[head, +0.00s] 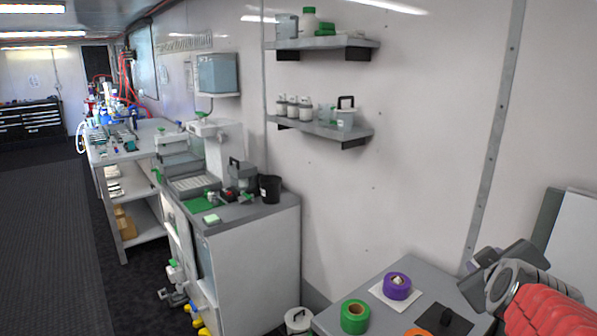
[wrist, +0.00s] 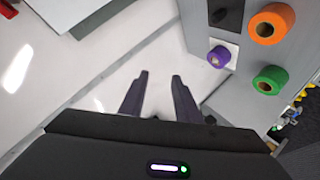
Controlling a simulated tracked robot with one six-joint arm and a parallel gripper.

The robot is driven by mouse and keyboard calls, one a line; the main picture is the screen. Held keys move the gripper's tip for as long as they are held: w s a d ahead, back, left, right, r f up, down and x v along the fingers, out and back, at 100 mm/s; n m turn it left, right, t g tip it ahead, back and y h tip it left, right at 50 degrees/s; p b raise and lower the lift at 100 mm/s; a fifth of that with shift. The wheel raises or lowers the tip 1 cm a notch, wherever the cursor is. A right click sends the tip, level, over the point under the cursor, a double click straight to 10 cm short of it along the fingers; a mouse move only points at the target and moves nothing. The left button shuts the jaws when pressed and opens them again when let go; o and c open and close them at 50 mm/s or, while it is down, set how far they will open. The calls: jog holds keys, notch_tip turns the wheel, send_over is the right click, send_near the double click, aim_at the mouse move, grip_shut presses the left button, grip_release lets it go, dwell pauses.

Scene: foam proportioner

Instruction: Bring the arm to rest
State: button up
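My arm (head: 545,310), with a ribbed red cover and grey joints, reaches in at the lower right of the head view, above the right end of a grey table. In the wrist view my gripper (wrist: 160,77) shows two dark fingers with a clear gap between them. It is open, and nothing is between the fingers. White wall and panel surfaces lie beyond the fingertips. The fingers cannot be made out clearly in the head view.
The grey table (head: 390,275) bears a green roll (head: 355,316), a purple roll (head: 397,287) and an orange roll (wrist: 271,24). A white panel (head: 575,240) leans at the right. A cabinet (head: 250,255) stands left. Shelves (head: 325,130) hang on the wall. Dark floor lies open at far left.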

jog(key=s+a+f+m+g+y, duration=0.1)
jog(key=s+a+f+y, duration=0.1)
jog(key=a, duration=0.5)
jog(key=s+a+f+g+y, duration=0.1)
jog(key=s+a+f+y, duration=0.15)
jog(key=a, duration=0.45)
jog(key=s+a+f+m+g+y, duration=0.1)
jog(key=s+a+f+m+g, duration=0.2)
jog(key=s+a+f, duration=0.3)
jog(key=s+a+g, duration=0.1)
jog(key=s+a, duration=0.2)
jog(key=s, duration=0.1)
jog(key=shift+s+a+f, duration=0.15)
jog(key=shift+s+a, duration=0.05)
jog(key=shift+s, duration=0.2)
jog(key=shift+y, duration=0.25)
